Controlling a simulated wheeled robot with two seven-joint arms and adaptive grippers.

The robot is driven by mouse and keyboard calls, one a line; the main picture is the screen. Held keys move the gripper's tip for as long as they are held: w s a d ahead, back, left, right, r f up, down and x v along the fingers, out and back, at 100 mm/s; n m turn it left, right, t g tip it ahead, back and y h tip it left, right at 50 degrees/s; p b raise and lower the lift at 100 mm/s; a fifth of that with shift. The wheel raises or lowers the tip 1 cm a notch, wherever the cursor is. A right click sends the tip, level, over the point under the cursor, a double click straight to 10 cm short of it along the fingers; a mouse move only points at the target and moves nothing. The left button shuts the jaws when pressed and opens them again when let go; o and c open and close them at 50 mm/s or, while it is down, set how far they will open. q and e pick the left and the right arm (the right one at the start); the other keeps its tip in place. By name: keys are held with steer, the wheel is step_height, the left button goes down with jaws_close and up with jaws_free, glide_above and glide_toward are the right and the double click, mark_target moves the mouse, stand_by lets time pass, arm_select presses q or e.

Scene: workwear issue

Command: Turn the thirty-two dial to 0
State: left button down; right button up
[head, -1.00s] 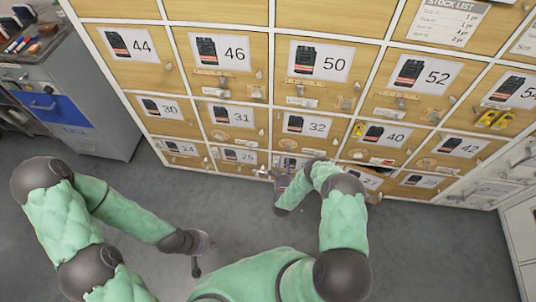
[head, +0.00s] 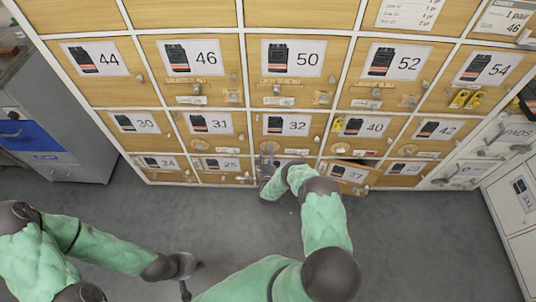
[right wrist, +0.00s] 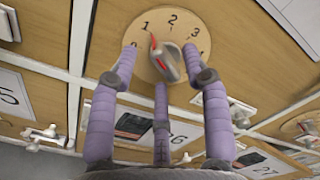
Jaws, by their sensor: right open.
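The thirty-two dial (right wrist: 172,32) is a round wooden disc with numbers around a grey knob (right wrist: 167,63) in the right wrist view. The knob's red pointer is near the 1. In the head view the door labelled 32 (head: 287,125) is in the middle of the locker wall, and my gripper largely hides its dial. My right gripper (head: 267,160) is at the lower part of that door. In the right wrist view its open purple fingers (right wrist: 165,72) are spread around the knob; contact is unclear. My left gripper (head: 186,270) hangs low over the floor, its jaws unclear.
The door labelled 27 (head: 350,175) stands ajar, right of my right forearm. Doors 31 (head: 210,124) and 40 (head: 365,128) flank door 32. A grey cabinet with a blue drawer (head: 32,137) is at the left. The grey floor (head: 225,225) before the lockers is clear.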

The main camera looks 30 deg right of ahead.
steer(key=shift+w+d, duration=0.25)
steer(key=shift+w, duration=0.25)
jaws_close()
steer(key=shift+s+d+f+n+b, duration=0.15)
steer(key=shift+n+b, duration=0.8)
steer(key=shift+n, duration=1.05)
steer(key=shift+w+a+f+n+b, duration=0.1)
steer(key=shift+n+b, duration=0.85)
steer(key=shift+n, duration=1.05)
